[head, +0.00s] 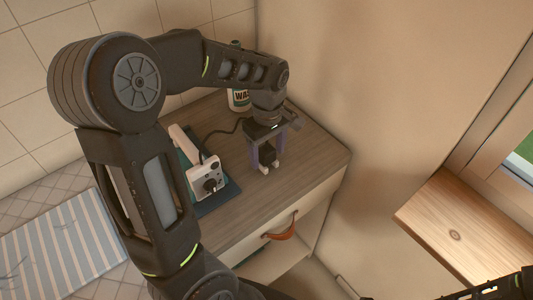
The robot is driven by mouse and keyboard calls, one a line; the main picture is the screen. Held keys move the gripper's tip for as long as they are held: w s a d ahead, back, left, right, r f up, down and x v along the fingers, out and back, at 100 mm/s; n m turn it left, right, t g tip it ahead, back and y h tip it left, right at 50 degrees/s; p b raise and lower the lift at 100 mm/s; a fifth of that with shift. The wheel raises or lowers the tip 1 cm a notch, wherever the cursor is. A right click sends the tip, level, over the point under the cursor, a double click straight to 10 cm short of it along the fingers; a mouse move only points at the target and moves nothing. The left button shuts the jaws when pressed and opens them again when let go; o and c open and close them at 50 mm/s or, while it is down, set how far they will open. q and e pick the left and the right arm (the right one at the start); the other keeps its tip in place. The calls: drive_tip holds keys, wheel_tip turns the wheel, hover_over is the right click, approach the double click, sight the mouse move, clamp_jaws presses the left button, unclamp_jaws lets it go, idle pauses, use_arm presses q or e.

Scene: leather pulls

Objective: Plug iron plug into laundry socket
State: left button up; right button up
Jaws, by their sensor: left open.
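A white iron (203,178) with a dark round knob lies on a dark teal mat (222,198) on the wooden cabinet top. Its dark cord (222,130) runs back and right towards my left gripper. My left gripper (265,169) points down over the cabinet top, right of the iron, with its fingers apart. A small black thing (268,154) shows between the fingers; it may be the iron plug, but I cannot tell whether the fingers touch it. I cannot make out the laundry socket. My right gripper is not in view; only part of my right arm shows at bottom right.
A white bottle (238,100) stands at the back, partly behind my left arm. A drawer with a leather pull (283,229) is at the cabinet front. The wall (340,90) rises behind. A wooden sill (470,225) juts out at right; a striped mat (60,245) lies at left.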

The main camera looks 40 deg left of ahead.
sight(268, 150)
use_arm(q)
drive_tip(key=c, duration=1.4)
drive_tip(key=shift+o, duration=0.2)
wheel_tip(268, 150, up, 10)
drive_tip(key=shift+b, duration=0.4)
